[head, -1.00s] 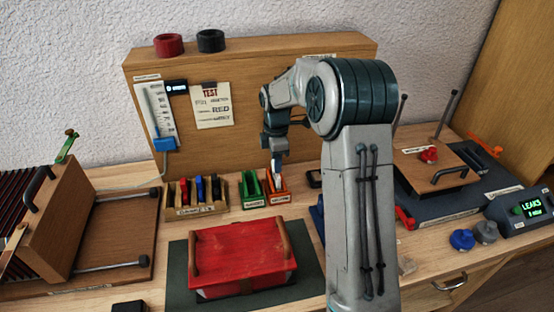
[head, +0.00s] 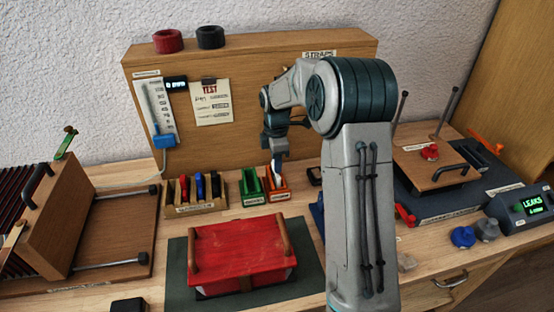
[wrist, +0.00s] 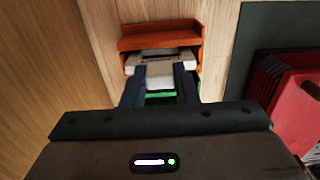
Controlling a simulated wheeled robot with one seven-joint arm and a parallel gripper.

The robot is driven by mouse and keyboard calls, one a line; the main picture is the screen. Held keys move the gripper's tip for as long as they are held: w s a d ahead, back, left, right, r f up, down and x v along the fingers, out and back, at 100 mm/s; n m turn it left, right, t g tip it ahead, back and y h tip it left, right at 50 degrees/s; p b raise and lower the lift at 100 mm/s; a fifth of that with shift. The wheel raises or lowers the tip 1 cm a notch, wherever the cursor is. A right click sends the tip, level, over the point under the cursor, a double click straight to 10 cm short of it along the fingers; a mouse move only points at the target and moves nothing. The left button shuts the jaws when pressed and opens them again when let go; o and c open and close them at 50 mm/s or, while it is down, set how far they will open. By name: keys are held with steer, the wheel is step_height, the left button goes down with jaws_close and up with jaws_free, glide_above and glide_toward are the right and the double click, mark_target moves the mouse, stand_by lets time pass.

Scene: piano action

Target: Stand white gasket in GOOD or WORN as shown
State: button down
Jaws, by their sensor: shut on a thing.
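My gripper (head: 277,163) is shut on the white gasket (wrist: 160,64), which is gripped between both dark fingers (wrist: 161,78) in the wrist view. In the head view the gasket (head: 278,180) shows as a pale sliver at the orange holder (head: 279,195). In the wrist view it lies across the near part of the orange holder (wrist: 160,40); I cannot tell whether it touches the bottom. The green holder (head: 250,196) stands just left of the orange one and partly shows between my fingers. The labels on both holders are too small to read.
A wooden rack (head: 194,211) with several coloured pieces stands left of the green holder. A red box-like piece (head: 242,255) with handles lies in front on a dark mat. A wooden panel (head: 230,110) with a paper note (head: 209,103) rises close behind the holders.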

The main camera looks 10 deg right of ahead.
stand_by(0.3)
steer(key=c, duration=0.8)
jaws_free()
steer(key=shift+r+p, duration=2.85)
steer(key=shift+r, duration=0.9)
